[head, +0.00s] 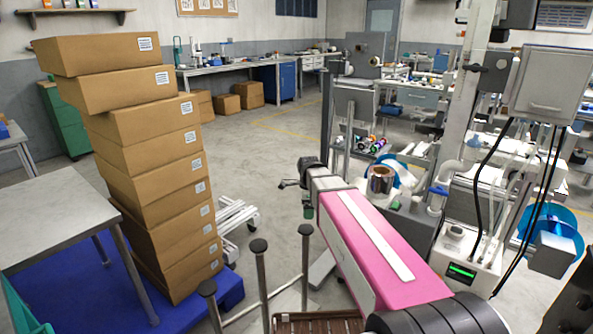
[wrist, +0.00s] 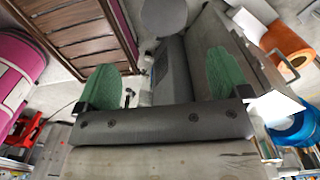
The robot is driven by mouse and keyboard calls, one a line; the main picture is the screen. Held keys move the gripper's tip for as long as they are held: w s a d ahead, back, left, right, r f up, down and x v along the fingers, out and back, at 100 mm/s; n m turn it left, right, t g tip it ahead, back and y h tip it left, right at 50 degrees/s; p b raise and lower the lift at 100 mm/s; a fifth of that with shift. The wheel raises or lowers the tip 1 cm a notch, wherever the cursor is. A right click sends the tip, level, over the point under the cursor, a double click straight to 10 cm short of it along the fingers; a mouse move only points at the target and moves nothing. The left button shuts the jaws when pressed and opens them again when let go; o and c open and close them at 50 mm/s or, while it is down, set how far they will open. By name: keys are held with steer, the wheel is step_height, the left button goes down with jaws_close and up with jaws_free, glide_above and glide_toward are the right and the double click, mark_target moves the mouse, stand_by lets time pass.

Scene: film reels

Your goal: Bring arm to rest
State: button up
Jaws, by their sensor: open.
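My arm, with its pink link, reaches from the lower right to the middle of the head view. My gripper (head: 299,196) is at its far end, small and partly hidden by the arm; one green finger pad shows there. In the wrist view, my gripper (wrist: 163,80) has its two green fingers wide apart. Nothing is held between them. A grey machine body shows beyond the fingers, with no clear contact.
A tall, uneven stack of cardboard boxes (head: 160,185) stands on a blue pallet (head: 228,290) at left, beside a metal table (head: 50,215). Metal posts (head: 259,250) stand in front. Machinery with a shiny reel (head: 381,180) is close right of the gripper. Open floor (head: 262,150) lies behind.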

steer(key=s+d+f+n, duration=1)
steer(key=s+n, duration=0.4)
steer(key=n, duration=0.4)
steer(key=shift+s+d+f, duration=0.2)
steer(key=shift+s+d, duration=0.05)
steer(key=shift+d, duration=0.25)
